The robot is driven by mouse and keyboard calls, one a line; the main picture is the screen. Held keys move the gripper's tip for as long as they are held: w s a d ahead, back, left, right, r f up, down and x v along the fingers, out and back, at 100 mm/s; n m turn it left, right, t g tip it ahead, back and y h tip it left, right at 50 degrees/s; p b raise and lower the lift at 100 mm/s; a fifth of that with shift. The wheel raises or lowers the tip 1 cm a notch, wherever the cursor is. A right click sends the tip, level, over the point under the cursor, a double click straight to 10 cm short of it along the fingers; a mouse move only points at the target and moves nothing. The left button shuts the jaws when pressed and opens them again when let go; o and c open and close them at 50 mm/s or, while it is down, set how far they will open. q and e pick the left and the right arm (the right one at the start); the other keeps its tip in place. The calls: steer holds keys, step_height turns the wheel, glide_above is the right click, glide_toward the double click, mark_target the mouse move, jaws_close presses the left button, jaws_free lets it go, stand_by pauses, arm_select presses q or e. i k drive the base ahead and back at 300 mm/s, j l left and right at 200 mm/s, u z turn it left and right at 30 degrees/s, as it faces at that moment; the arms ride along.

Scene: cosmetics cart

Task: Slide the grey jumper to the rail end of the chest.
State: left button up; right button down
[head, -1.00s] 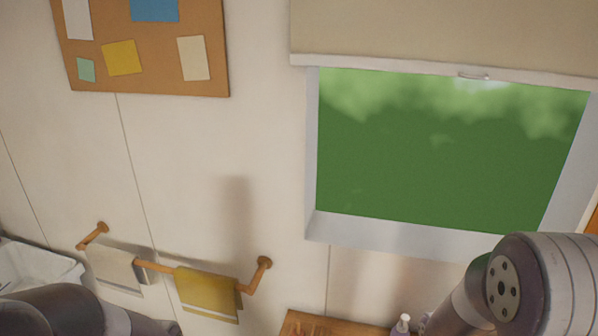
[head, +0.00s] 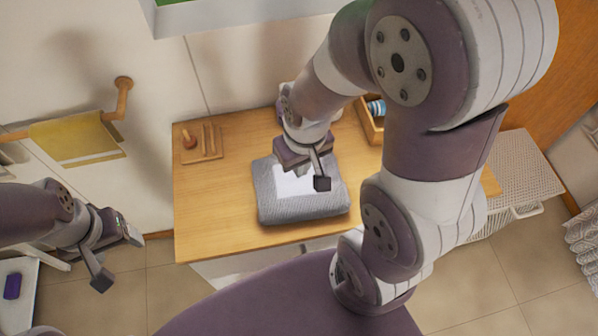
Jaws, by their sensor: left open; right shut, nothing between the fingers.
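The grey jumper (head: 285,210) lies folded on the wooden chest (head: 206,222), around the middle of its visible top, with a pale patch on its upper face. The wooden rail (head: 122,98) with a yellow towel is on the wall beyond the chest's left end. My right gripper (head: 312,178) is shut and empty, over the jumper's upper face and hiding part of it; I cannot tell whether it touches. My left gripper (head: 119,260) is open and empty, left of the chest and apart from it.
A small wooden board (head: 202,155) with wooden items lies at the chest's back left. A wooden box (head: 371,128) with a blue-and-white item stands at the back, right of the jumper. A white mesh-topped unit (head: 530,170) stands at the right.

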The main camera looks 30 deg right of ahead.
mark_target(282, 198)
steer(key=k+l+u, duration=0.15)
steer(key=l, duration=0.35)
steer(key=k+l+u, duration=0.2)
steer(key=l, duration=0.25)
steer(key=k+l+u, duration=0.15)
steer(key=l, duration=0.3)
steer(key=k+l+u, duration=0.15)
steer(key=k+l, duration=0.15)
steer(key=l, duration=0.1)
